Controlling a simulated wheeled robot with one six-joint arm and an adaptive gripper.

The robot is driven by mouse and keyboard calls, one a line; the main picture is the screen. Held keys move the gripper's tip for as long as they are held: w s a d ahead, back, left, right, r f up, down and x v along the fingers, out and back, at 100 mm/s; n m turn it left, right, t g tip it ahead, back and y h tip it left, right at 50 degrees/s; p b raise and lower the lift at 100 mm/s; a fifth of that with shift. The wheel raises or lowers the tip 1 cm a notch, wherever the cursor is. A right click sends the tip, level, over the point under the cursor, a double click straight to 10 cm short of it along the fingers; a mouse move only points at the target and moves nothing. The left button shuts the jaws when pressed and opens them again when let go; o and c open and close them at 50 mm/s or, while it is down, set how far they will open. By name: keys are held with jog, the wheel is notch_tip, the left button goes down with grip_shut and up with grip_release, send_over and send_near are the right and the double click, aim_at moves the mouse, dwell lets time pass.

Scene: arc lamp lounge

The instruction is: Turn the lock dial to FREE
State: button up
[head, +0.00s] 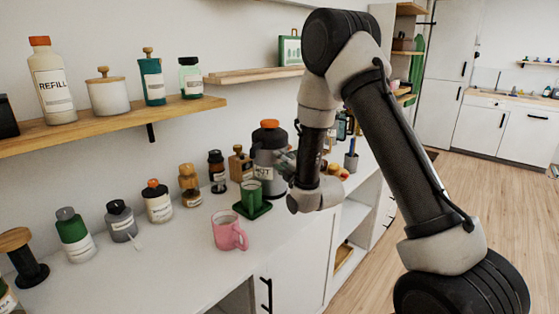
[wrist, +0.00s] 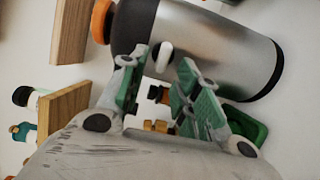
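A grey metal flask (head: 268,150) with a dark collar and an orange cap (head: 269,124) stands upright on the white counter. The wrist view shows its silver side (wrist: 215,45) close up and turned sideways. A small white oval piece (wrist: 164,57), possibly the dial, shows against the flask near its dark collar. No FREE mark can be read. My gripper (wrist: 160,78) has green-padded fingers spread apart on either side of that piece, with nothing clearly held. I cannot tell whether they touch the flask. In the head view my gripper (head: 285,160) is partly hidden beside the flask.
Several bottles and jars line the counter's back. A wooden shelf (head: 190,107) with containers hangs above. Free counter lies at the front left.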

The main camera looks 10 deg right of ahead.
jog(key=v, duration=0.5)
jog(key=shift+s, duration=0.2)
jog(key=s+d+r+m+g+h, duration=0.4)
jog(key=s+d+r+m+g, duration=0.2)
jog(key=s+d+r+m, duration=0.3)
jog(key=s+d+r+m+g, duration=0.1)
jog(key=s+m, duration=0.3)
jog(key=s, duration=0.5)
jog(key=s+d+r+m+g, duration=0.1)
jog(key=s+d+m+g, duration=0.1)
jog(key=s, duration=0.7)
jog(key=s+d+r+m+g+h, duration=0.1)
jog(key=s+m+g, duration=0.3)
jog(key=s, duration=0.6)
jog(key=shift+d+r+m, duration=0.6)
jog(key=shift+d+m, duration=0.15)
jog(key=shift+m, duration=0.45)
